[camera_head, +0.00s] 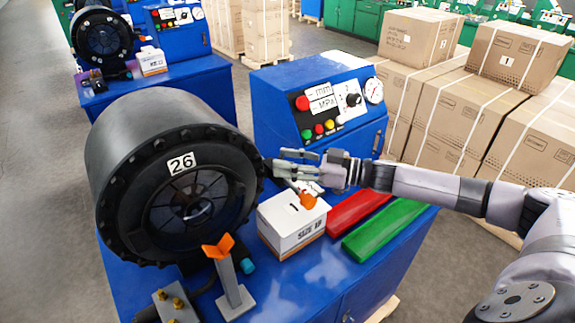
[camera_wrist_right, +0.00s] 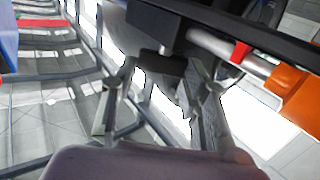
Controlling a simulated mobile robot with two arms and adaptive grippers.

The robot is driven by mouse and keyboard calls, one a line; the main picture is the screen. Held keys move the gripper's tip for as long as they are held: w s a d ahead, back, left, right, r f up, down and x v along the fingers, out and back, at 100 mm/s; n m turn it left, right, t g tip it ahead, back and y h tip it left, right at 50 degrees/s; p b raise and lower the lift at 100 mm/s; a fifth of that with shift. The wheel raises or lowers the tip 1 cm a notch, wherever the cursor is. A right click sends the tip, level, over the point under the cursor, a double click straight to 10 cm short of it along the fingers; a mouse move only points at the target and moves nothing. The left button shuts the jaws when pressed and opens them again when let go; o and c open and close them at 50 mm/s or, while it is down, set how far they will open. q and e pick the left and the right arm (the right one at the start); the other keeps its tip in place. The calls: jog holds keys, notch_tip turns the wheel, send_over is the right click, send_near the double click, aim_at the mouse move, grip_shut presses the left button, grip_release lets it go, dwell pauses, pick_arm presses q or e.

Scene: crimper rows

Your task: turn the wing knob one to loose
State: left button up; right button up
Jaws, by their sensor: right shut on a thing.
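In the right wrist view, an orange part (camera_wrist_right: 298,98) shows at the right edge, and the grip itself is hard to make out between the fingers (camera_wrist_right: 165,95). My left gripper is not in view.
The black crimper head (camera_head: 110,150) marked 26 stands left of the gripper. The white box (camera_head: 290,228) is below it. A red bar (camera_head: 358,208) and a green bar (camera_head: 385,228) lie on the blue bench. The control panel (camera_head: 325,105) rises behind.

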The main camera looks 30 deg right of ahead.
jog(key=shift+w+d+n+g+y, duration=0.15)
jog(key=shift+w+n+g+y, duration=0.05)
jog(key=shift+n+g+y, duration=0.6)
jog(key=g, duration=0.1)
jog(key=n+g+y+b, duration=0.1)
jog(key=shift+w+f+n+g+b, duration=0.1)
jog(key=shift+w+n+g+b, duration=0.1)
jog(key=shift+n+g+b, duration=0.1)
jog(key=n+g+b, duration=0.2)
jog(key=g+b, duration=0.1)
jog(key=b, duration=0.1)
jog(key=n+g+y+b, duration=0.1)
jog(key=n+g+b, duration=0.1)
jog(key=g+b, duration=0.1)
jog(key=w+n+g+y+b, duration=0.1)
jog(key=n+g+b, duration=0.1)
jog(key=b, duration=0.3)
jog(key=shift+d+g+b, duration=0.1)
jog(key=shift+g+b, duration=0.2)
jog(key=shift+g, duration=0.5)
jog(key=shift+w+n+g+b, duration=0.1)
jog(key=shift+n+g+b, duration=0.55)
jog(key=shift+b, duration=0.45)
jog(key=shift+r, duration=0.2)
jog(key=o, duration=1.1)
jog(key=shift+f, duration=0.1)
jog(key=shift+o, duration=0.2)
